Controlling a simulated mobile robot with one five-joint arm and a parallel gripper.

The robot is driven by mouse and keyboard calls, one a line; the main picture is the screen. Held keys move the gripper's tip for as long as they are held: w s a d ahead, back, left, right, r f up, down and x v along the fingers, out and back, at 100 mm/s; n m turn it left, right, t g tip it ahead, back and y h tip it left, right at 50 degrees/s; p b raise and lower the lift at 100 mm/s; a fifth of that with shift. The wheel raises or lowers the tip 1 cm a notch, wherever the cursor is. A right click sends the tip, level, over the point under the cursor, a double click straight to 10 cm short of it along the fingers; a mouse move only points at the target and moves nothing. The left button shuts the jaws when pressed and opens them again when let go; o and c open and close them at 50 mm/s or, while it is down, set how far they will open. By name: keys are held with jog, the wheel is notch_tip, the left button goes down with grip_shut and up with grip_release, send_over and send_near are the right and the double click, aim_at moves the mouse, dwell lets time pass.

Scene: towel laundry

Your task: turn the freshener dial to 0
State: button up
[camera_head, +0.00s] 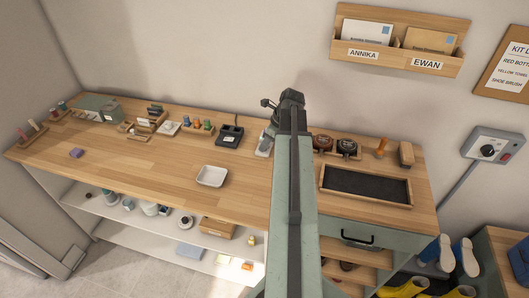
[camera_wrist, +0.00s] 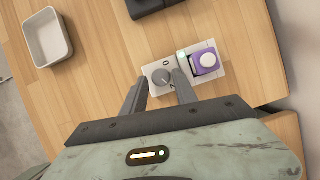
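The freshener (camera_wrist: 207,62) shows in the wrist view as a pale plate with a purple and white unit on its right. Its round grey dial (camera_wrist: 161,77) is on the left part of the plate, with a dark 0 mark above it. My gripper (camera_wrist: 160,80) is open, with its two dark fingers apart on either side of the dial's lower part. I cannot tell whether they touch it. The dial's lower edge and other marks are partly hidden. In the head view the freshener's pale plate (camera_head: 264,147) is mostly hidden behind my arm.
A white tray (camera_head: 212,176) sits left of my arm, and a black holder (camera_head: 229,136) stands close to the freshener. A framed dark tray (camera_head: 366,185) and dark round items lie to the right. A wall box with a black knob (camera_head: 487,151) is at far right.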

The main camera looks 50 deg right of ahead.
jog(key=shift+w+f, duration=0.15)
jog(key=shift+f, duration=0.4)
jog(key=shift+r, duration=0.15)
